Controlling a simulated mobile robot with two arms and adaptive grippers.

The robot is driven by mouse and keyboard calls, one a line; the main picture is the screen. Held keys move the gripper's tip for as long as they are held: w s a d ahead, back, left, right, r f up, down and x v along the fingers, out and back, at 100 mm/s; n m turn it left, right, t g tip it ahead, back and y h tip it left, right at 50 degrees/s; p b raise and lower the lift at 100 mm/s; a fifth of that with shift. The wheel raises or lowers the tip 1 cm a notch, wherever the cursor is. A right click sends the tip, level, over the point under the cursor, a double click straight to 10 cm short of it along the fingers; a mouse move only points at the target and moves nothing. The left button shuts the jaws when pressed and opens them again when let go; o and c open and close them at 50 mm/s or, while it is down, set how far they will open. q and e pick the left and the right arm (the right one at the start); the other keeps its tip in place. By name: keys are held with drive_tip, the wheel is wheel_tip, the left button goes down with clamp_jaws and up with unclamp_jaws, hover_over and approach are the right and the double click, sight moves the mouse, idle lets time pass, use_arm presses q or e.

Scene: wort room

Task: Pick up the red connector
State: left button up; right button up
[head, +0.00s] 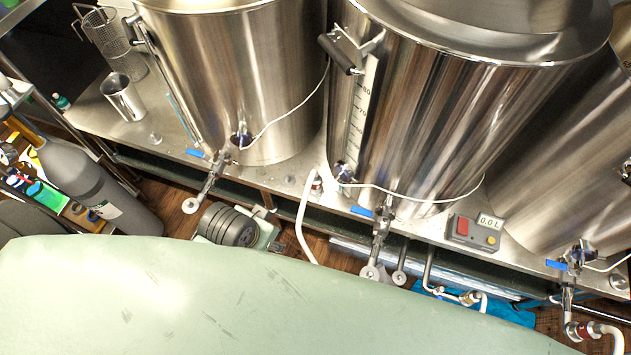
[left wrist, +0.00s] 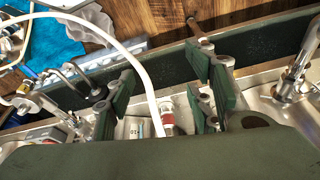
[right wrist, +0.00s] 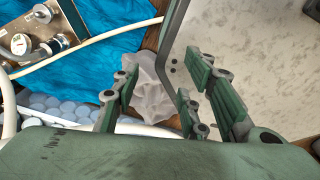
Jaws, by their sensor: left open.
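The red connector (left wrist: 168,128) shows in the left wrist view as a short fitting with a red band at the end of a white hose. It is between the spread fingers of my left gripper (left wrist: 160,92), which is open; contact is not visible. In the head view, a red-and-white fitting (head: 317,185) on a white hose at the bench edge appears to be the same one. My right gripper (right wrist: 158,92) has its fingers apart, with a crumpled pale thing (right wrist: 147,85) behind them. Neither gripper shows in the head view.
Large steel kettles (head: 420,110) with valves stand on the steel bench (head: 120,125). A meter box (head: 475,232) reads 0.0 L. Another red-banded fitting (head: 583,331) sits at lower right. A pump (head: 228,224) and a grey cylinder (head: 75,170) stand below. A blue cloth (right wrist: 95,55) lies near my right gripper.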

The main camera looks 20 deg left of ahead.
use_arm(q)
wheel_tip(320, 180, up, 2)
drive_tip(key=w+m, duration=0.2)
drive_tip(key=m+g+h, duration=0.2)
drive_tip(key=m+h, duration=0.2)
drive_tip(key=m, duration=0.5)
hover_over(311, 180)
drive_tip(key=a, duration=0.3)
wheel_tip(311, 180, down, 3)
drive_tip(key=shift+t, duration=0.3)
drive_tip(key=x, duration=0.5)
drive_tip(key=s+x, duration=0.1)
drive_tip(key=x, duration=0.2)
drive_tip(key=shift+d, duration=0.3)
drive_tip(key=shift+c, duration=0.2)
clamp_jaws()
